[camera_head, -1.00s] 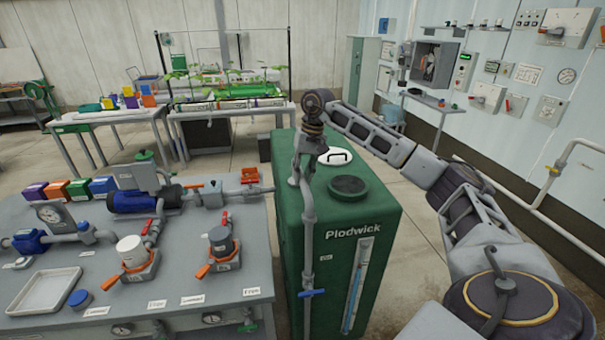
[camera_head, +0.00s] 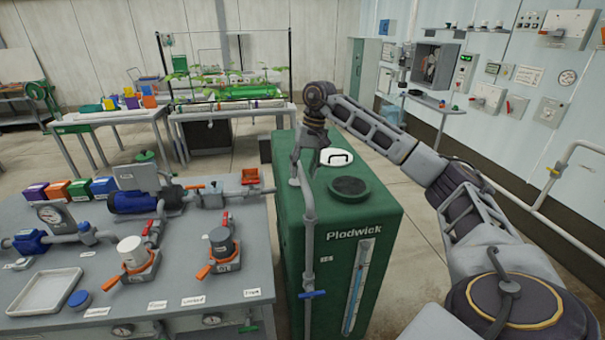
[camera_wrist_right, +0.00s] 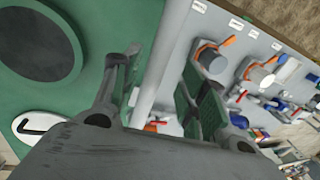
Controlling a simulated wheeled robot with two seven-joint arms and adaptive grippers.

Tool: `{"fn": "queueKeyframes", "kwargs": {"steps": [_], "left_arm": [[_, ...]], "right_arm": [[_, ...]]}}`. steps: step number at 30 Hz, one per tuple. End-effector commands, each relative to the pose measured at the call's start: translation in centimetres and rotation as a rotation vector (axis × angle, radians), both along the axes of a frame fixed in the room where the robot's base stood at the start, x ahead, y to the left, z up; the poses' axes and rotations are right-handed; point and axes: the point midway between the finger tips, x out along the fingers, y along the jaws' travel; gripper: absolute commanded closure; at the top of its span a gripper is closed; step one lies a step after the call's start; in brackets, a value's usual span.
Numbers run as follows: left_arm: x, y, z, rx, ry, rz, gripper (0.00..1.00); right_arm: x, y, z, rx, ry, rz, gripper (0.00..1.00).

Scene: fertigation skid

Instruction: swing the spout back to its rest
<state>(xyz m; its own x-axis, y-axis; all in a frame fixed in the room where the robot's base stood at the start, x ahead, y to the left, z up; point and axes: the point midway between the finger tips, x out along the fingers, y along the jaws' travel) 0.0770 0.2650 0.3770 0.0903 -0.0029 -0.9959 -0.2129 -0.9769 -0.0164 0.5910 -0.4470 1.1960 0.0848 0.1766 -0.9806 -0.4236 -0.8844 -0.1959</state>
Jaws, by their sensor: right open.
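A grey upright pipe (camera_head: 308,238) with a blue lever (camera_head: 312,294) stands at the front left corner of the green Plodwick tank (camera_head: 373,212). I cannot make out which part of it is the spout; its top end is mostly hidden by my right gripper (camera_head: 303,166). That gripper points down at the pipe's top, over the tank's left edge. In the right wrist view the gripper (camera_wrist_right: 155,88) shows its two fingers spread apart, and nothing is clearly held between them. Whether a finger touches the pipe I cannot tell. My left gripper is out of view.
A grey bench (camera_head: 200,285) left of the tank carries pumps, valves with orange levers, a gauge and a white tray (camera_head: 45,291). The tank top has a dark round lid (camera_head: 348,187) and a white cap (camera_head: 335,157). Floor shows clear behind the tank.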

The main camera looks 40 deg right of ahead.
Motion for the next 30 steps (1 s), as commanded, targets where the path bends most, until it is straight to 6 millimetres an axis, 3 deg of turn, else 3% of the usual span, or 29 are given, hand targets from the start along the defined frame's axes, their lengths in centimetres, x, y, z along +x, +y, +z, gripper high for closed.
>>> {"fn": "queueKeyframes", "kwargs": {"steps": [18,30], "left_arm": [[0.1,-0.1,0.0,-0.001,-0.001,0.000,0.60],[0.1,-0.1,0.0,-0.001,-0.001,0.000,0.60]], "right_arm": [[-0.5,-1.2,7.7,0.000,-0.002,0.003,0.57],[-0.7,-1.5,9.6,0.000,-0.001,0.003,0.57]]}}
